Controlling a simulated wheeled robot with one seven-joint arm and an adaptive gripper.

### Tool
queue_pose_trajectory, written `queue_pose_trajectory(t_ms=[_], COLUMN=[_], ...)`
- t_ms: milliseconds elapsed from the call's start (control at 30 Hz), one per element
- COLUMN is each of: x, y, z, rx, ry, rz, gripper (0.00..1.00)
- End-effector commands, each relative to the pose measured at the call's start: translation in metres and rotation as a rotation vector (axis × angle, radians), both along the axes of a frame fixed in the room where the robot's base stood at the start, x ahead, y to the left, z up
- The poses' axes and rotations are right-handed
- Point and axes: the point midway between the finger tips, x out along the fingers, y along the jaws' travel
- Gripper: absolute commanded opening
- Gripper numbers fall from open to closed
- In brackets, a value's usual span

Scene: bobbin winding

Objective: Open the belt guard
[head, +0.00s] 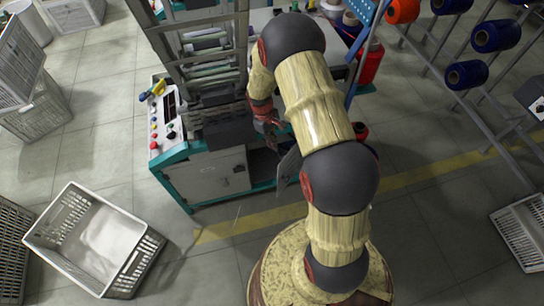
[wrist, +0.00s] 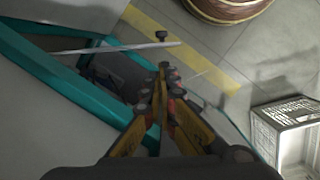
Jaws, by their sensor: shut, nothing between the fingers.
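The belt guard (head: 289,168) looks like a grey panel at the lower right of the winding machine, swung out from the teal frame, with a dark opening beside it. In the wrist view the guard (wrist: 120,48) shows nearly edge-on as a thin grey strip, with a black knob (wrist: 161,36) near its outer end. My gripper (wrist: 163,78) is shut and empty, its fingertips close to the guard on the opening side; I cannot tell whether they touch. In the head view my gripper (head: 272,122) is above the opening, and my arm partly hides the guard.
The machine's white front door (head: 208,177) and control panel (head: 166,118) are left of the opening. A white crate (head: 62,262) stands on the floor at lower left. A spool rack (head: 485,85) stands at right. Floor in front of the machine is clear.

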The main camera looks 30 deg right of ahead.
Motion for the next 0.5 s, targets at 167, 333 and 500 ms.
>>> queue_pose_trajectory(t_ms=[167, 333, 500], x=[0.001, -0.004, -0.011], y=[0.028, 0.027, 0.024], z=[0.005, -0.013, -0.044], rx=[0.026, 0.027, 0.028], ry=[0.065, 0.070, 0.071], rz=[0.025, 0.024, 0.024], gripper=[0.00, 0.00, 0.00])
